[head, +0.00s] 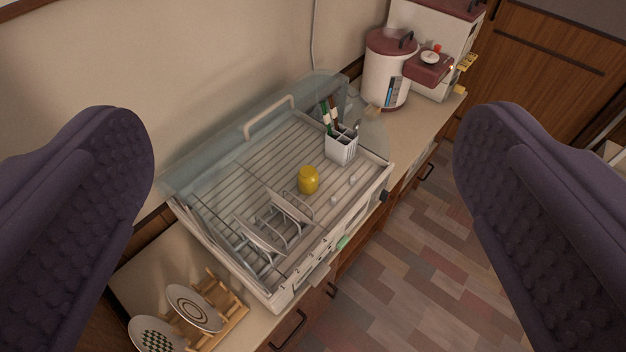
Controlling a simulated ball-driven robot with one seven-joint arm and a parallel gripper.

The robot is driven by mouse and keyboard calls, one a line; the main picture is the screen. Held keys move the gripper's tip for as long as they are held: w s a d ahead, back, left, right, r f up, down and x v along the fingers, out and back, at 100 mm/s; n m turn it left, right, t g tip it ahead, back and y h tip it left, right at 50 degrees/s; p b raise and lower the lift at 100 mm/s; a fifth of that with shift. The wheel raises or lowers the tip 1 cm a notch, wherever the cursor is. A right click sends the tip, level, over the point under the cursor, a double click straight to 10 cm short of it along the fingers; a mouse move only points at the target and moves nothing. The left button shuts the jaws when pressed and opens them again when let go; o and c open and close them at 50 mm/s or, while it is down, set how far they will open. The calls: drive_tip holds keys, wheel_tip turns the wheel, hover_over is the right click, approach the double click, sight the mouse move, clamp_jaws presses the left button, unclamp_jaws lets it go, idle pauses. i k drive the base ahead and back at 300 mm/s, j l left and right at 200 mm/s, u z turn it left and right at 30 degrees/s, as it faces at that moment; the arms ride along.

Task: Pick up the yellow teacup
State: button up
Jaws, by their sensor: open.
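The yellow teacup (308,180) sits on the slatted rack of the dish dryer (240,165). It appears to be upside down, and I see no handle. It stands between the white cutlery holder and the wire plate slots. My gripper (304,145) is open and empty. Its two dark, dimpled fingers show large at the left and right sides. The cup lies between them in the picture but much farther away, and nothing touches it.
The cutlery holder (342,147) holds several utensils behind the cup. A clear raised lid (215,150) stands along the wall side. Plates (195,307) stand in a wooden rack at the lower left. A white pot (386,75) stands beyond the dryer. The floor at the right is clear.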

sight(307, 177)
drive_tip(key=z, duration=3.8)
drive_tip(key=u, duration=3.8)
drive_tip(key=i+l, duration=0.25)
drive_tip(key=i, duration=0.15)
drive_tip(key=i+l+u, duration=0.1)
drive_tip(key=i, duration=0.3)
drive_tip(key=i+l, duration=0.35)
